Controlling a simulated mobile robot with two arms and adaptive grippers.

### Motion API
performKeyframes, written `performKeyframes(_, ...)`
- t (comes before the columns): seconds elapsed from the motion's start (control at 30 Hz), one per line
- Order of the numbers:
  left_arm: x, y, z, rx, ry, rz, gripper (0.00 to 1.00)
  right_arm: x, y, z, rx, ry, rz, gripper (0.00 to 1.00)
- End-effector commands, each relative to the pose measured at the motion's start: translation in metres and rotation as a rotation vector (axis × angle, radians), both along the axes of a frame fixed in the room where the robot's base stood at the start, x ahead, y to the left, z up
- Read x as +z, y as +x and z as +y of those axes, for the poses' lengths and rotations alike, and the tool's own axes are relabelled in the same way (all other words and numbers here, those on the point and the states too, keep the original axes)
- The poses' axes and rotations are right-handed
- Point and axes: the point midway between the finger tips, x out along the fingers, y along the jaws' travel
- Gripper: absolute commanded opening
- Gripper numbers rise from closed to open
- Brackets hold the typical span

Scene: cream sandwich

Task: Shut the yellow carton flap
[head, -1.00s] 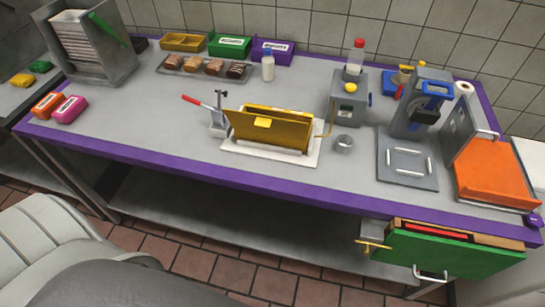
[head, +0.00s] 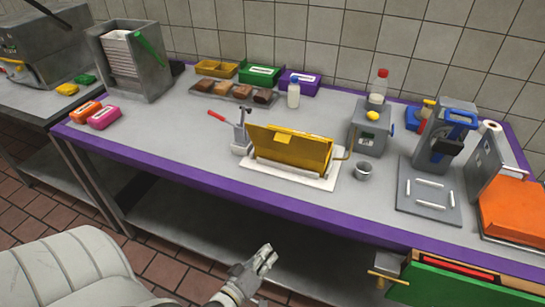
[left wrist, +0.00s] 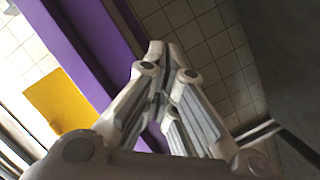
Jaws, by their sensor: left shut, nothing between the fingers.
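The yellow carton (head: 318,142) stands on a white base plate (head: 312,181) in the middle of the grey table. Its broad yellow flap (head: 285,152) stands up along the front side with a lighter yellow tab near its upper edge, and it hides most of the carton's inside. In the left wrist view a flat yellow surface (left wrist: 58,100), seemingly this flap, shows at the left. My left gripper (head: 269,258) is low in front of the table's purple edge, apart from the carton. Its fingers meet at the tips (left wrist: 158,48), empty. My right gripper is out of view.
A lever stand with a red handle (head: 240,138) is just left of the carton. A grey machine (head: 370,130) and a small metal cup (head: 363,171) are at its right. The purple table edge (head: 215,182) lies between my gripper and the carton. The tabletop front left is clear.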

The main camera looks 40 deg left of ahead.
Motion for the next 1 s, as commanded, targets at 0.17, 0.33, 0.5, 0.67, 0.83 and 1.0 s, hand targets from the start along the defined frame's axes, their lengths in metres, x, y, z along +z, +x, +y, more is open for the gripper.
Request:
performKeyframes(0.17,0.121,0.013,0.017,0.094,-0.317,-0.340,0.00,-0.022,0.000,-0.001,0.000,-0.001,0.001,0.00)
performKeyframes(0.33,0.197,0.004,0.031,0.132,-0.545,-0.541,0.00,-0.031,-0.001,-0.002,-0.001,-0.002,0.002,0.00)
performKeyframes(0.5,0.226,-0.002,0.038,0.143,-0.638,-0.614,0.00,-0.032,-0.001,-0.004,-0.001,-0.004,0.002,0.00)
performKeyframes(0.67,0.237,0.011,0.041,0.142,-0.644,-0.622,0.00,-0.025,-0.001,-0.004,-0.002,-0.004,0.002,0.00)
performKeyframes(0.83,0.251,0.040,0.048,0.142,-0.642,-0.623,0.00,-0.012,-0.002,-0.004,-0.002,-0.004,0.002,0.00)
performKeyframes(1.0,0.264,0.073,0.056,0.142,-0.639,-0.622,0.00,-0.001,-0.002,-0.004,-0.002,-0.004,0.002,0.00)
